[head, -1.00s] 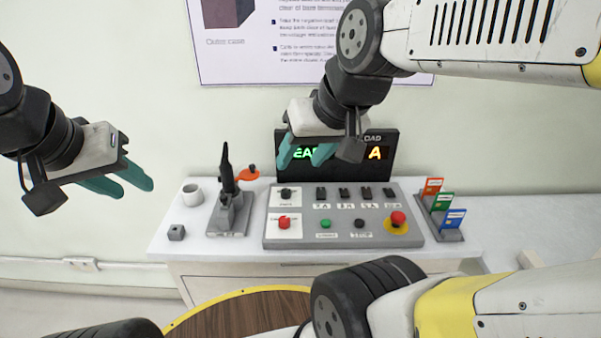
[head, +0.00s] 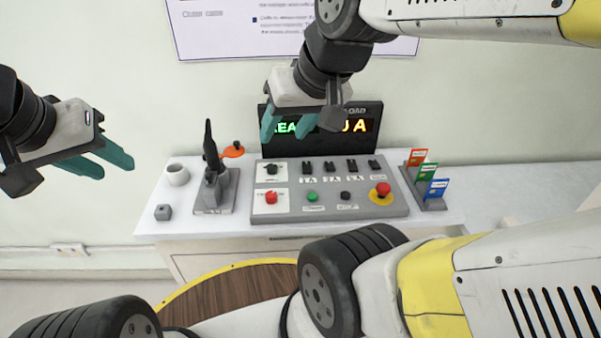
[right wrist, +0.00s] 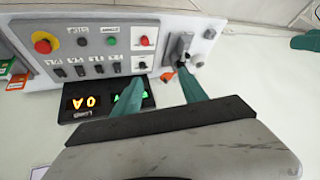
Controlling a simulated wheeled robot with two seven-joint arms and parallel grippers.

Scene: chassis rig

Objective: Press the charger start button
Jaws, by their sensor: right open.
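The grey control panel (head: 330,181) stands on the white bench. It has a green button (head: 312,197) in its front row, between a red button (head: 271,198) and a black one (head: 345,196). In the right wrist view the green button (right wrist: 110,41) appears upside down, above the display. My right gripper (head: 285,136) is open and empty, above and behind the panel's left part, overlapping the display in the picture; it also shows in the right wrist view (right wrist: 160,77). My left gripper (head: 119,167) is open and empty, left of the bench items. Neither touches the panel.
A lit display (head: 362,127) stands behind the panel. A red mushroom button on yellow (head: 381,192) is at the panel's right.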

